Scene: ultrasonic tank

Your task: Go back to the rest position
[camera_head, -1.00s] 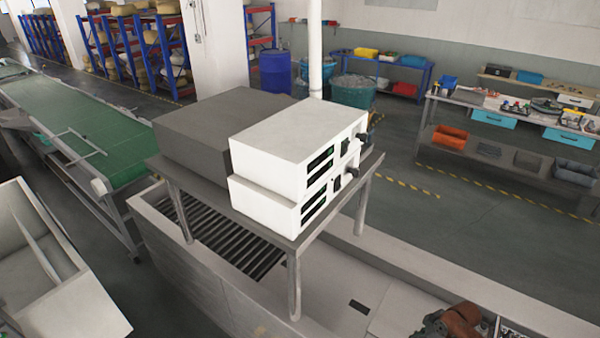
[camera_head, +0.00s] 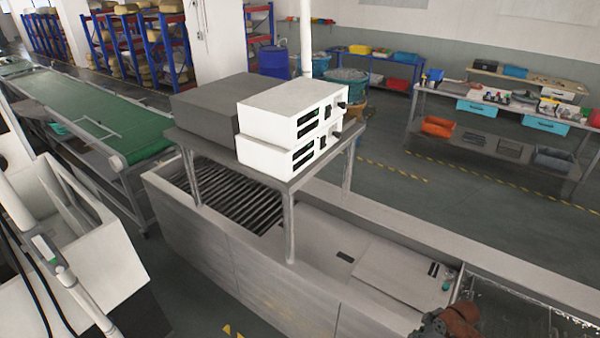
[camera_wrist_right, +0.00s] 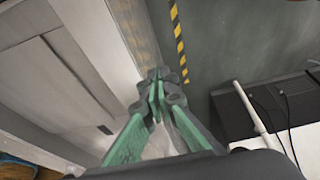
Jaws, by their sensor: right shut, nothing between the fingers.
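My right gripper (camera_wrist_right: 158,88) shows only in the right wrist view. Its green-padded fingers are together at the tips, with nothing held between them. It is in the air over the grey floor, next to the pale side of the tank. The long white tank (camera_head: 240,265) fills the lower middle of the head view. A dark slatted section (camera_head: 235,195) is at its left end, and a pale lid plate (camera_head: 400,275) is at its right. My left gripper is in neither view.
Two stacked white control boxes (camera_head: 280,120) and a grey box (camera_head: 210,105) stand on a raised stand. A white machine (camera_head: 85,235) with a tube (camera_head: 60,265) is at the left. A green conveyor (camera_head: 90,110) lies behind. A shelf bench (camera_head: 500,125) is at the right. A dark-brown item (camera_head: 452,322) is unclear.

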